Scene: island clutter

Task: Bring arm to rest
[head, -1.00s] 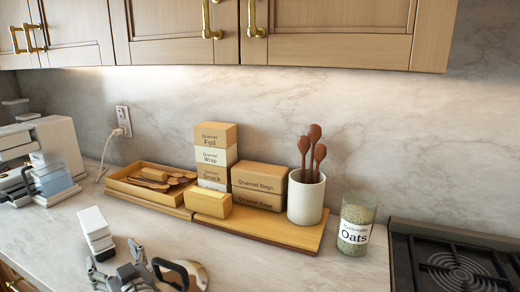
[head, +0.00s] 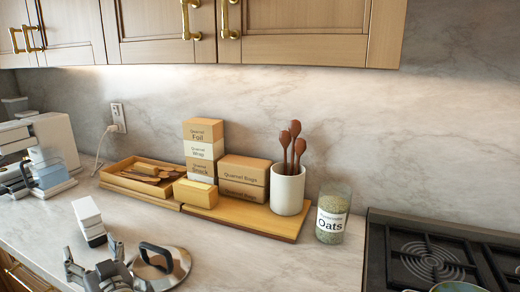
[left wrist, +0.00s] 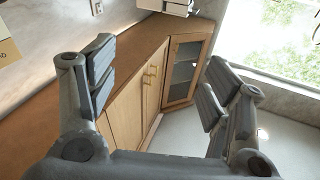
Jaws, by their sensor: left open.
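My left gripper (head: 95,256) is at the bottom left of the head view, over the near part of the counter. In the left wrist view its two fingers (left wrist: 155,85) stand wide apart with nothing between them. Beyond them, that view shows wooden cabinets, a glass-fronted door and pale floor. A shiny round lid with a dark handle (head: 157,256) lies on the counter just right of the gripper in the picture. The gripper overlaps its left edge in the picture; I cannot tell whether they touch. My right gripper is not in view.
A white block-like object (head: 88,218) stands behind the gripper. A wooden tray of utensils (head: 112,180), stacked boxes (head: 205,150), a utensil crock (head: 288,192) and an oats jar (head: 332,218) line the wall. A stove (head: 425,255) is at right. The counter's front middle is clear.

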